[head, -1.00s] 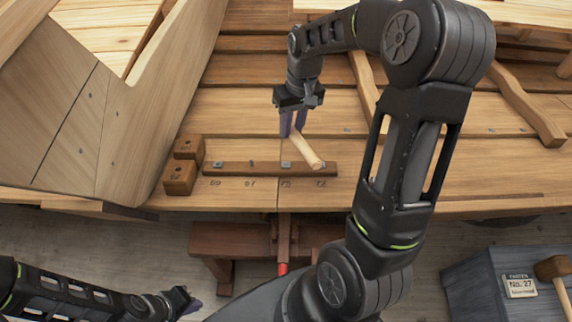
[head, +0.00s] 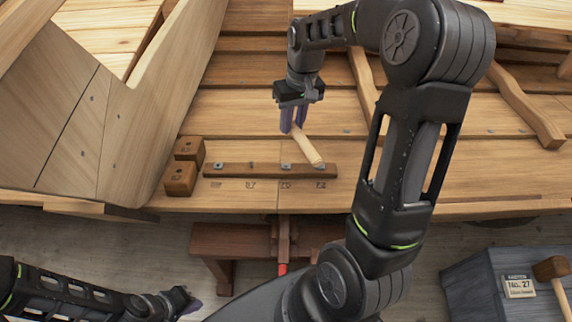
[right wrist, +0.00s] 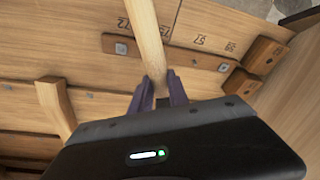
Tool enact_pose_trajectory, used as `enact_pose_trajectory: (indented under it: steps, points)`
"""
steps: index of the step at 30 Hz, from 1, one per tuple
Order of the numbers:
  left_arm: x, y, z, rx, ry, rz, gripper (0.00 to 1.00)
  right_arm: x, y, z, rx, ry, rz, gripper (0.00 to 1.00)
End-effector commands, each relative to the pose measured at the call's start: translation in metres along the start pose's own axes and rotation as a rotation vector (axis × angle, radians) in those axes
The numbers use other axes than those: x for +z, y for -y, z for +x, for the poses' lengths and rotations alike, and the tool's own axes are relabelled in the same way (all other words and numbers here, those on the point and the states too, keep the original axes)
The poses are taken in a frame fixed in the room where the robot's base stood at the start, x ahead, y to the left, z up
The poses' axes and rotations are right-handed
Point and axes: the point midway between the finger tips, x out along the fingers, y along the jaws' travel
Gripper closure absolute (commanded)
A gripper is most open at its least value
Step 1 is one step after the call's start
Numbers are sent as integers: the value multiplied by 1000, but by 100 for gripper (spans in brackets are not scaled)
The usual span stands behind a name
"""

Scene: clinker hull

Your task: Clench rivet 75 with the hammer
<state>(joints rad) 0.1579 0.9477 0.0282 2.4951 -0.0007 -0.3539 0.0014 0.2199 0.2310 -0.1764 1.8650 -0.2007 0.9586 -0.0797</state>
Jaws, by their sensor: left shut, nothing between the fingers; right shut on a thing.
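My right gripper (head: 293,129) is shut on a pale wooden rod (head: 307,148), which looks like a handle; no hammer head shows on it. The rod tilts down to the right in the head view, its lower end over the dark wooden strip (head: 265,170). In the right wrist view the rod (right wrist: 150,38) runs up out of the picture from between the fingers (right wrist: 158,88). Several small metal rivet plates (head: 286,165) sit along the strip, with numbers beside it too blurred to tell which is 75. My left gripper (head: 188,302) is shut and empty at lower left.
Two small brown blocks (head: 181,178) stand left of the strip. Curved timbers (head: 525,105) cross the planks at right. The side planking (head: 85,115) rises at left.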

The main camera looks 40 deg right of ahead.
Motion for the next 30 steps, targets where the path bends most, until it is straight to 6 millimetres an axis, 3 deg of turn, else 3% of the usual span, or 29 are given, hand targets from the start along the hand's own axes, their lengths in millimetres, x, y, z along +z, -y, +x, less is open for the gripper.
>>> enact_pose_trajectory:
  steps: [3,8,30]
  points:
    - [0,-7,-18,0,0,0,100,-5,1,-24,0,-5,0,100]
    - [0,-11,-29,0,0,0,100,-10,0,-38,0,-3,0,100]
    - [4,-6,-25,-12,11,-8,100,-11,0,-39,0,-3,0,100]
